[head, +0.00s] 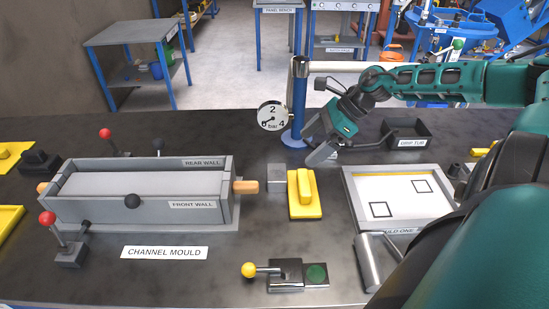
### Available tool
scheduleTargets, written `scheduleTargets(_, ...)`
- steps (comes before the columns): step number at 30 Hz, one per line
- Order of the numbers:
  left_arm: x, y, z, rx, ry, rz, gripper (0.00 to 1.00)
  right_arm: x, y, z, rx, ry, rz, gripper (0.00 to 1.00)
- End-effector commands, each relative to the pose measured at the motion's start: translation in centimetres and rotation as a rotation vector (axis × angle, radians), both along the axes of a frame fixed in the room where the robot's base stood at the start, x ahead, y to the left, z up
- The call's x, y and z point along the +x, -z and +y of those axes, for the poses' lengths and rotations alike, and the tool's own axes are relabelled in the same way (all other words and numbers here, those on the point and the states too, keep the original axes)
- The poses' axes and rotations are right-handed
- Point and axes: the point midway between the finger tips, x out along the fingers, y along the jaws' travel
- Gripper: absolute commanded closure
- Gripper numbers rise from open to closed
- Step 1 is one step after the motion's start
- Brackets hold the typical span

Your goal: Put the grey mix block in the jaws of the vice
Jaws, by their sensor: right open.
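A small grey block (275,177), which looks like the mix block, stands on the dark bench between the channel mould and a yellow-handled float. My right gripper (318,150) is open, with its fingers tilted down behind and to the right of the block, apart from it. I see nothing between its fingers, though the far finger is partly hidden. My left gripper is out of view.
The channel mould (230,213) holds a long grey slab. The yellow float (305,209) lies right of the block. A blue post with a gauge (272,116) stands behind. A drip tub (407,130), mould tray (348,190) and yellow-knobbed lever (249,270) are nearby.

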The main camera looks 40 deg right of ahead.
Motion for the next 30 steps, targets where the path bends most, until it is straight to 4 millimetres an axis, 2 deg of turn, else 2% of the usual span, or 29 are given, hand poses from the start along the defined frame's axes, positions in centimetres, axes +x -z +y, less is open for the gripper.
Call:
scheduleTargets(1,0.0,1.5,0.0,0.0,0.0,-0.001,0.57,0.2,1.1,0.3,0.001,-0.003,-0.002,0.0)
scheduleTargets(3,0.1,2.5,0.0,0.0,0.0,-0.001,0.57,0.4,1.6,0.5,0.0,-0.002,-0.003,0.0)
scheduleTargets(12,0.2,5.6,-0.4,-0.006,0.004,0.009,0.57,1.4,3.3,1.7,0.005,-0.001,-0.005,0.0)
scheduleTargets(15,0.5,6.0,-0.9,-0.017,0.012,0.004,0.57,1.9,4.0,2.2,0.003,-0.001,-0.005,0.0)
scheduleTargets(18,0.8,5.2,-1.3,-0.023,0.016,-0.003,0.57,2.2,4.4,2.6,0.004,0.001,-0.003,0.0)
scheduleTargets(30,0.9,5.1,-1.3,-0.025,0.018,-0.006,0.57,3.2,6.2,3.7,0.004,0.0,0.0,0.0)
